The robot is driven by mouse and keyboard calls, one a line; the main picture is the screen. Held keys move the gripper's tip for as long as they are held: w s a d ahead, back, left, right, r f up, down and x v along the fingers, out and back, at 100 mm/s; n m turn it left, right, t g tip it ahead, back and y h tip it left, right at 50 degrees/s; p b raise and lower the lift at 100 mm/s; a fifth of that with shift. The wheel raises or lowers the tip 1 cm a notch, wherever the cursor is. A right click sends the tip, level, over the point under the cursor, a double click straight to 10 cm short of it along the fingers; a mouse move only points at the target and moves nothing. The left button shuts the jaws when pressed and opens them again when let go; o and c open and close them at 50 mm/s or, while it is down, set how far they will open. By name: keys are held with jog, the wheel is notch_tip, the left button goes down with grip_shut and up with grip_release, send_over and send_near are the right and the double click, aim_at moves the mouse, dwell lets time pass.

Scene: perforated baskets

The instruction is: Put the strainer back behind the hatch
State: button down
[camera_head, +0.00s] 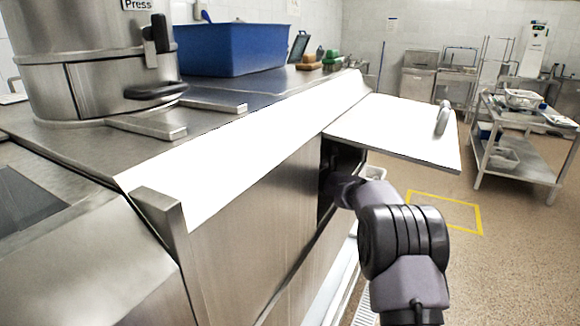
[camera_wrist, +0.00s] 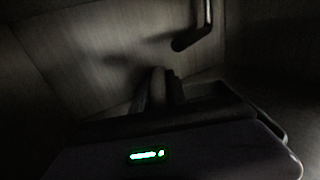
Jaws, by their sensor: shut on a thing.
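The hatch (camera_head: 392,128) is a pale flap swung up and out from the steel counter, with a bar handle (camera_head: 442,118) on it. Below it is a dark opening (camera_head: 340,160). My arm reaches into this opening, and my gripper is hidden there in the head view. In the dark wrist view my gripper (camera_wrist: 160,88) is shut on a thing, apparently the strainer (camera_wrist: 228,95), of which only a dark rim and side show. Its perforations and its contact with the floor of the compartment cannot be made out.
A dark bar (camera_wrist: 193,38) juts in near the top of the wrist view, above and right of the fingers. A blue bin (camera_head: 230,50) sits on the counter. The floor between is largely clear.

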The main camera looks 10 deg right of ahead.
jog(key=shift+s+d, duration=0.1)
jog(key=shift+d, duration=0.2)
jog(key=shift+a+f, duration=0.1)
jog(key=shift+a, duration=0.2)
jog(key=c, duration=1.3)
grip_release()
jog(key=p+v, duration=0.3)
jog(key=v, duration=0.8)
jog(key=shift+s+d, duration=0.2)
jog(key=shift+s, duration=0.15)
